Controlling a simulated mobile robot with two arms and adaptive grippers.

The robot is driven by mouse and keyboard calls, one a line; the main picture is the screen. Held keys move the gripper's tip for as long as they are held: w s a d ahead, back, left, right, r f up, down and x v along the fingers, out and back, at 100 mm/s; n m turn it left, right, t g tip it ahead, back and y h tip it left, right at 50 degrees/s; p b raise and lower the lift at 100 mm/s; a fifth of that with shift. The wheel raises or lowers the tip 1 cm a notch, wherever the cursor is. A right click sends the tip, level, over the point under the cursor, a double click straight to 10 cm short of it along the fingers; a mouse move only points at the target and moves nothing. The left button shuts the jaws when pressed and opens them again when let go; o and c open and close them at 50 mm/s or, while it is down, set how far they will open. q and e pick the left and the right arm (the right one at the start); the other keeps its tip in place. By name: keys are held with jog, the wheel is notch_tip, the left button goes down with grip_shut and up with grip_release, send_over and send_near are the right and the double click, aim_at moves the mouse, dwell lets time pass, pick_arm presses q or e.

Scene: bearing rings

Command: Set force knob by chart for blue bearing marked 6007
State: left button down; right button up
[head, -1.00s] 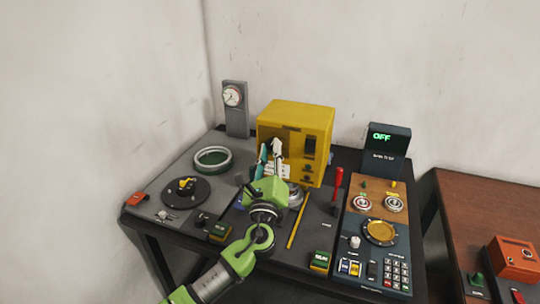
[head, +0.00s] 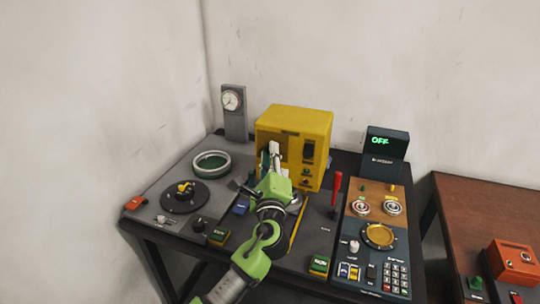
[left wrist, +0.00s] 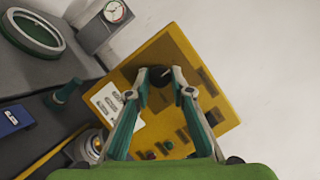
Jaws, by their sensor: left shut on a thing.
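A yellow box (head: 290,120) stands at the back of the grey table. In the left wrist view its front face (left wrist: 185,55) carries a black round knob (left wrist: 159,77). My left gripper (left wrist: 160,74) has its two fingertips at opposite sides of this knob and is shut on it. The gripper also shows in the head view (head: 273,150), reaching to the box front. A white card with dark marks (left wrist: 108,101) is on the box beside the left finger; its text is too small to read. I cannot make out a bearing marked 6007. My right gripper is not in view.
A green-and-grey ring (head: 211,163) lies at the table's left, near a dark turntable (head: 185,196). A gauge (head: 232,100) stands behind. A red-handled lever (head: 336,190) and a control panel with an "OFF" display (head: 381,141) are to the right.

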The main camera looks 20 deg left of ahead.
pick_arm(q)
jog(key=c, duration=1.8)
grip_release()
jog(key=v, duration=1.2)
